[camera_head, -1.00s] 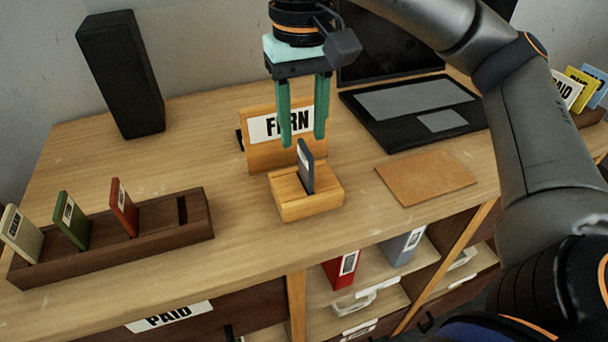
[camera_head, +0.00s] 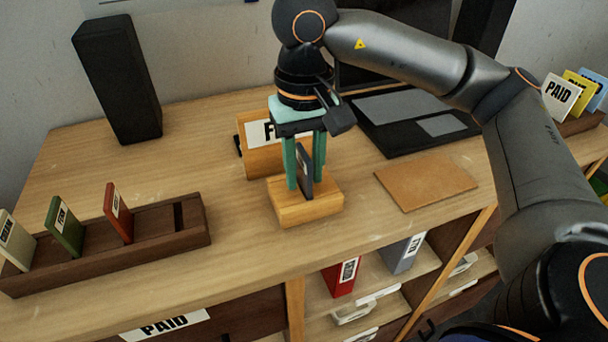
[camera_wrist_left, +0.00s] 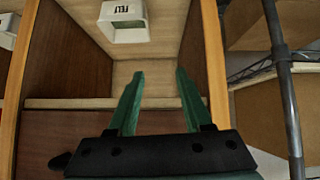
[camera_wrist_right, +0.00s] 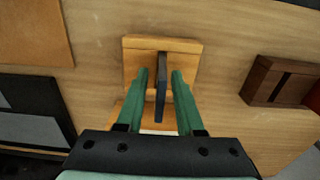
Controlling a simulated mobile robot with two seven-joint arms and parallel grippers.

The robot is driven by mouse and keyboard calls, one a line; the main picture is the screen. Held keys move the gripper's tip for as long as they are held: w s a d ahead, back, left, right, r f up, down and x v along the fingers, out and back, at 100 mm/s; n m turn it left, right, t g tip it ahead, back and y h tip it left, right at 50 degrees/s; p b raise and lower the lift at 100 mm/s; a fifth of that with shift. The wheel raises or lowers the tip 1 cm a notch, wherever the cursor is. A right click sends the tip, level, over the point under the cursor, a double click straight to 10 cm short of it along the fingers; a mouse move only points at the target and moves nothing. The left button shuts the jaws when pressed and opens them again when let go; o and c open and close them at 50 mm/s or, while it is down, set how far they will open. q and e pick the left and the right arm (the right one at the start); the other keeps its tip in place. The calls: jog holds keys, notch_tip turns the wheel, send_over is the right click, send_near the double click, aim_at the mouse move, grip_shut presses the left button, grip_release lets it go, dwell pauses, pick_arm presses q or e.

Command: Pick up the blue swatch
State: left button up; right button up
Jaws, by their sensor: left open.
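The blue swatch (camera_head: 305,172) is a thin dark-blue upright card with a pale label, standing in the slot of a small light-wood block (camera_head: 308,211) on the desk. My right gripper (camera_head: 305,187) points down over it, with one green finger on each side of the swatch. In the right wrist view the swatch (camera_wrist_right: 161,88) lies between the two fingertips (camera_wrist_right: 161,74), with small gaps showing on both sides. My left gripper (camera_wrist_left: 153,76) is open and empty, facing a wooden shelf compartment; it does not show in the head view.
A wooden FERN sign (camera_head: 262,155) stands just behind the block. A dark rack (camera_head: 160,231) with cream, green and red swatches is at the left. A laptop (camera_head: 428,124), a tan mat (camera_head: 426,180) and a black speaker (camera_head: 118,80) are also on the desk.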

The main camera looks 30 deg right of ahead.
grip_shut()
jog(key=shift+r, duration=0.1)
dwell(0.5)
